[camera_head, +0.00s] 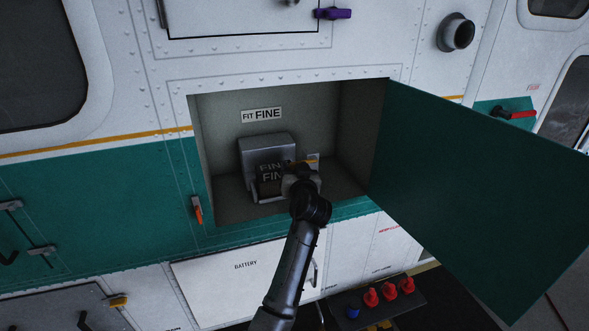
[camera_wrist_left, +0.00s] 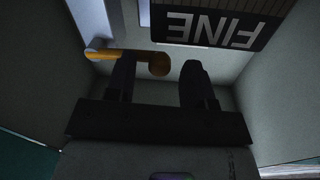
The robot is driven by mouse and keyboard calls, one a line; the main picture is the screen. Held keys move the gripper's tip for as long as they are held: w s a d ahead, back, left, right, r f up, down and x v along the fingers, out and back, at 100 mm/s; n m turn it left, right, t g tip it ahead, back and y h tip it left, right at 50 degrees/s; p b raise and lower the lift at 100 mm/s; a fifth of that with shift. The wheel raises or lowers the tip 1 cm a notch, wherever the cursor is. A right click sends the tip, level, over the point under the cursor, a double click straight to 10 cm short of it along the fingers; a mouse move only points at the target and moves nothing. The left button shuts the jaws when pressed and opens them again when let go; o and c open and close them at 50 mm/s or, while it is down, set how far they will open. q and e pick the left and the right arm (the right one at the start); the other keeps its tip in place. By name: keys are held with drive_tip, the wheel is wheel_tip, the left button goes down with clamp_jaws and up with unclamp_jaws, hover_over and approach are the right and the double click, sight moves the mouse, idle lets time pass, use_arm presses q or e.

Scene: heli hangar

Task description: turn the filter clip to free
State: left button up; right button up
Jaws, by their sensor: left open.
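The filter clip is an orange-yellow lever. In the left wrist view the clip (camera_wrist_left: 138,56) lies crosswise, its rounded end in front of the gap between my fingertips. In the head view only a thin strip of the clip (camera_head: 304,162) shows above my gripper. The filter (camera_head: 268,150), a grey block with a dark front marked FINE, sits in the open bay; its label (camera_wrist_left: 215,25) also shows upside down in the wrist view. My left gripper (camera_head: 301,172) is open in the bay, its fingertips (camera_wrist_left: 158,75) close to the clip; contact cannot be told. My right gripper is not in view.
The green bay door (camera_head: 480,190) stands open to the right. A sign (camera_head: 262,115) reading FIT FINE is on the bay's back wall. Bay walls are close around my left gripper. A tray with red and blue caps (camera_head: 388,292) is below.

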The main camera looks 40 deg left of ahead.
use_arm(q)
drive_tip(key=shift+c, duration=0.4)
clamp_jaws()
